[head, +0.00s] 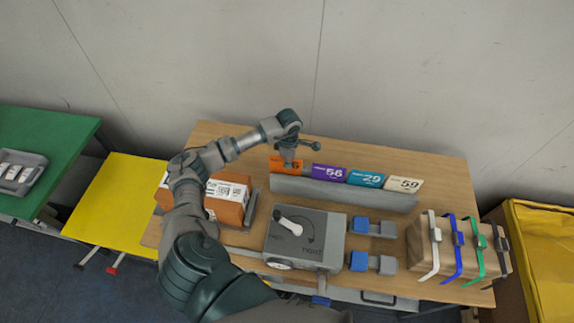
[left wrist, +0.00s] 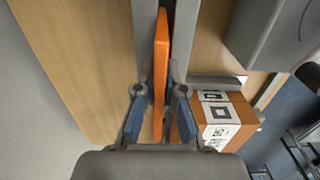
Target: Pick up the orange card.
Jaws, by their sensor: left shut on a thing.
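The orange card (head: 283,166) stands at the left end of a grey rack (head: 340,193), beside a purple card (head: 329,172). My left gripper (head: 289,158) reaches down onto it from above and covers part of its face. In the left wrist view the orange card (left wrist: 161,70) shows edge-on between the two blue-padded fingers of my left gripper (left wrist: 157,108), which are shut on it. I cannot tell whether the card is clear of the rack. My right gripper is not in view.
A teal card (head: 366,179) and a cream card (head: 404,184) stand farther right. A grey box with a lever (head: 304,240) and blue-grey blocks (head: 372,227) are in front. An orange box with labels (head: 228,198) lies left. A wooden block with coloured straps (head: 458,246) stands right.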

